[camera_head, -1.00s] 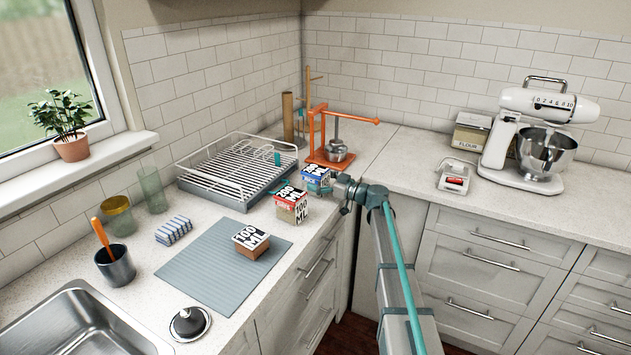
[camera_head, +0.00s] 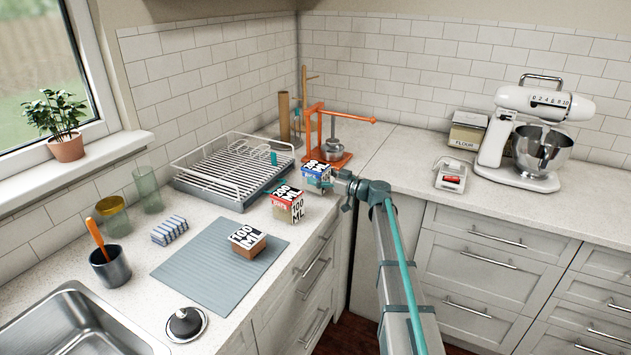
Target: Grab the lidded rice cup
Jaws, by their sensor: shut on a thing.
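The lidded rice cup (camera_head: 317,173) is a small box-like cup with a blue label and a lid reading 200 ML. It is at the back of the left counter, in front of the orange press. My gripper (camera_head: 332,180) reaches it from the right and is shut on it. The fingers are small and partly hidden against the cup. The cup looks slightly raised, but I cannot clearly see a gap under it.
A red-labelled cup (camera_head: 287,205) stands close in front. A brown cup (camera_head: 247,241) sits on the grey mat (camera_head: 205,275). The orange press (camera_head: 330,155) is just behind, the dish rack (camera_head: 225,180) to the left. The right counter has free room before the mixer (camera_head: 530,150).

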